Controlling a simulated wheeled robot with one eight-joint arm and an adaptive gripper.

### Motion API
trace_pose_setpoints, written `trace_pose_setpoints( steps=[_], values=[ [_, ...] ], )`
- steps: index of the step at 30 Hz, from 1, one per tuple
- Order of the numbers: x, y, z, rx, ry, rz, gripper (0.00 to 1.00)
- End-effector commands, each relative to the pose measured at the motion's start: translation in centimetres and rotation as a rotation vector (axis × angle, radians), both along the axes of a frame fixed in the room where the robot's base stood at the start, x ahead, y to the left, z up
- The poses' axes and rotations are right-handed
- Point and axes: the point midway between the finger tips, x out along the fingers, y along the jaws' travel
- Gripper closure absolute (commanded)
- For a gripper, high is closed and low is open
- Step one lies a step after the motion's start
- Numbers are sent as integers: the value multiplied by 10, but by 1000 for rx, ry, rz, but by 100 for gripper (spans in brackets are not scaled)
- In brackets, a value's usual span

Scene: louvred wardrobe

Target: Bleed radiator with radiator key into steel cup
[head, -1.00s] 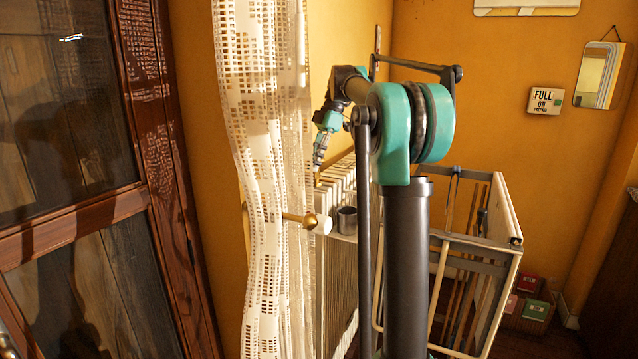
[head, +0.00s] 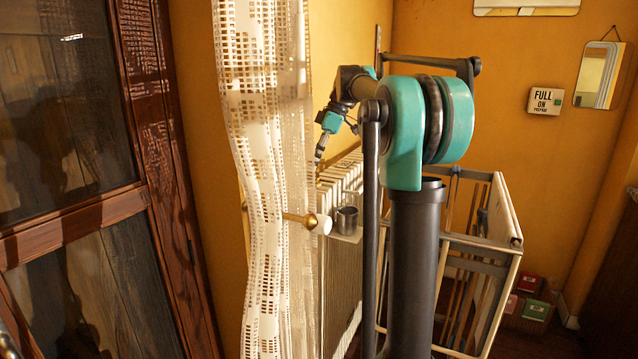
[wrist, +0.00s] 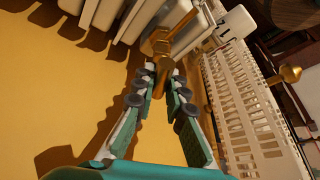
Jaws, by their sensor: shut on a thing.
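My gripper (wrist: 160,78) is shut on the brass radiator key (wrist: 160,45) in the wrist view. The key sticks out beyond the fingertips toward the end of the white radiator (wrist: 105,14). Whether the key touches a valve there, I cannot tell. The steel cup (head: 347,221) stands upright on a small pale ledge at the radiator's side, below and right of my gripper.
The lace curtain (head: 258,130) hangs close left of my gripper; it shows in the wrist view too (wrist: 245,115). A folding drying rack (head: 505,215) stands right. A wooden wardrobe (head: 75,210) fills the left.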

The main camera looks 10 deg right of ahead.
Motion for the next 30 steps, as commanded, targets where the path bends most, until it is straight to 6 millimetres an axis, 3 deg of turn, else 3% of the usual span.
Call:
trace_pose_setpoints(
  steps=[10, 16, 26, 30],
  values=[
    [0, 0, 0, 0, 1, -59, 100],
    [1, 0, 0, 0, 0, -225, 100],
    [1, 0, 0, -1, 0, -267, 100],
    [1, -1, 0, -1, -1, -386, 100]
  ],
)
